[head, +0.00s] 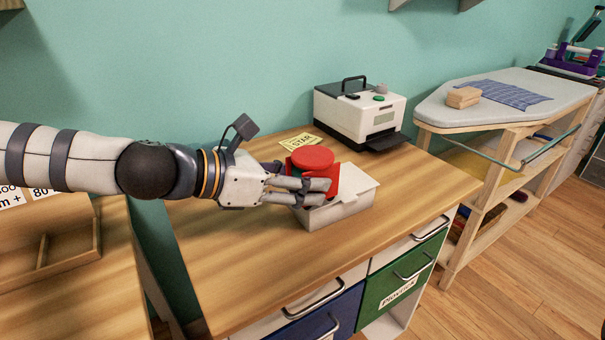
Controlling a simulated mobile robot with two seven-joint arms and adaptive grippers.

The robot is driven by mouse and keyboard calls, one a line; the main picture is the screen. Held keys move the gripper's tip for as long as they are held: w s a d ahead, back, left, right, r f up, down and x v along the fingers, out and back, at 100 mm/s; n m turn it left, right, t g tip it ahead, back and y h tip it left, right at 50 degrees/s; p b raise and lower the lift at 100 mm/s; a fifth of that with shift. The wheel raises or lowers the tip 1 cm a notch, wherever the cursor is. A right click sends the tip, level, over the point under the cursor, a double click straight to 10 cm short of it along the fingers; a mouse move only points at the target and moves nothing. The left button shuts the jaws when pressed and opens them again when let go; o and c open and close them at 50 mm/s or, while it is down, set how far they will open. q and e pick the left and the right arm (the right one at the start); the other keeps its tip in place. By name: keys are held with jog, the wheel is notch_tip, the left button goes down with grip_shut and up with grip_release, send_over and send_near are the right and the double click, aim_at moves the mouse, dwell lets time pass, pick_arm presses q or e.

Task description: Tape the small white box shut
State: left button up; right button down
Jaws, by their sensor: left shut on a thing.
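The small white box (345,205) sits on the wooden desk near its middle. Its right top part looks covered by a pale flap; its left part is hidden behind my gripper and a red thing. My left gripper (318,190) is shut on the red tape dispenser (312,158), which has a round top, and holds it at the box's left top side. I cannot tell whether the red dispenser touches the box. No tape strip is visible. My right gripper is not in view.
A white and black printer (360,110) stands at the back of the desk (240,270), with a yellow card (298,142) beside it. An ironing board (510,95) is at right. A wooden tray (60,245) lies at left. The desk's front is clear.

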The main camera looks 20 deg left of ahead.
pick_arm(q)
jog(key=shift+f+b, duration=0.35)
jog(key=shift+f, duration=0.25)
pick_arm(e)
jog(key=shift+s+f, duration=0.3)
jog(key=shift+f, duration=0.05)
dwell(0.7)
pick_arm(q)
jog(key=shift+r+p, duration=0.1)
jog(key=shift+p, duration=0.2)
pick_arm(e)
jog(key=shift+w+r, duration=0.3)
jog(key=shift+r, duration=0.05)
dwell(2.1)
pick_arm(q)
jog(key=shift+w+d+f, duration=0.2)
jog(key=shift+w+d, duration=0.1)
jog(key=shift+w, duration=0.05)
jog(key=shift+w+d+b, duration=0.35)
jog(key=shift+b, duration=0.1)
jog(key=shift+r, duration=0.15)
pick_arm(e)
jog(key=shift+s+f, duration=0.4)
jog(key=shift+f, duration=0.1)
pick_arm(q)
jog(key=shift+w, duration=0.1)
